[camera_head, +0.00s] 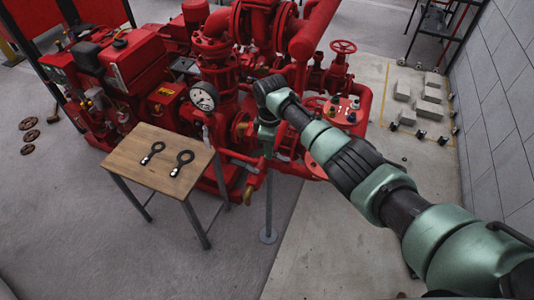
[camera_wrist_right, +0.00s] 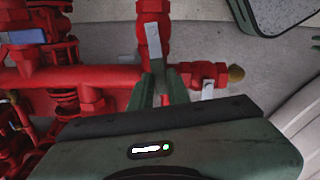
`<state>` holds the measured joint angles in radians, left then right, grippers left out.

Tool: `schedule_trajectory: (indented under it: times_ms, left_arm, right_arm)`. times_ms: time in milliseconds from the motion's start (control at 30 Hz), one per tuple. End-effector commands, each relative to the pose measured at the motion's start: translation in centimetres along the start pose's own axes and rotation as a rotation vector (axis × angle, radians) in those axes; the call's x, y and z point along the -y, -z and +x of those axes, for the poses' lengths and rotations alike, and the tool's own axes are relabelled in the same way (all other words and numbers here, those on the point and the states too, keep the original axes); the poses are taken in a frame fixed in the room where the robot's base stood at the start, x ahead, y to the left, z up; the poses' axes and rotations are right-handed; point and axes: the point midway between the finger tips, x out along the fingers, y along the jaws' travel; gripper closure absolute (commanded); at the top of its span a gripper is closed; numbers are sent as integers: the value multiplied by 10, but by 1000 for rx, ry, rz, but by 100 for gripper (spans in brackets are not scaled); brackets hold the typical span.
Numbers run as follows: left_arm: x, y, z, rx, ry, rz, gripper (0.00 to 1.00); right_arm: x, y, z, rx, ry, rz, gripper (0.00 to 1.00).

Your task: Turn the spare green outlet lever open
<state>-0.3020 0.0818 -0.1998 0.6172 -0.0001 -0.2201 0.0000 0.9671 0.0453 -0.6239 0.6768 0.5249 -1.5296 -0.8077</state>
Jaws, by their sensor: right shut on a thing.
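My right gripper (camera_head: 267,148) reaches down to the red outlet pipework at the front of the pump set. In the right wrist view its two green fingers (camera_wrist_right: 161,92) are closed around the lower end of a pale grey lever (camera_wrist_right: 153,42) on a red vertical valve body (camera_wrist_right: 153,10). The lever looks grey rather than green in this light, and its gripped end is partly hidden between the fingers. A second pale lever (camera_wrist_right: 208,90) sits to the right on a red branch with a brass end (camera_wrist_right: 236,73). My left gripper is not in view.
A small wooden table (camera_head: 150,175) with two dark ring-ended tools stands left of the arm. A pressure gauge (camera_head: 204,96) and red pipes crowd close to the gripper. A thin grey post (camera_head: 268,205) stands below it. Floor in front is open.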

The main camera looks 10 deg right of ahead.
Motion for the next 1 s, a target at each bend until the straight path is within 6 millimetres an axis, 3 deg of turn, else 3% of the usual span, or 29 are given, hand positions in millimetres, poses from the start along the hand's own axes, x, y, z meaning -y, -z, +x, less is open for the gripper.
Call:
schedule_trajectory:
  times_ms: [400,900,933,1000]
  left_arm:
    - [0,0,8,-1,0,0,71]
    - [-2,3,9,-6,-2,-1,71]
    - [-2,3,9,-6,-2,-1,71]
    - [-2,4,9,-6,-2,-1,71]
  right_arm:
    - [-10,3,-1,-9,-1,165,100]
    - [-12,3,-2,-10,-4,184,100]
    - [-12,3,-2,-10,-4,184,80]
    - [-12,3,-2,-9,-4,183,61]
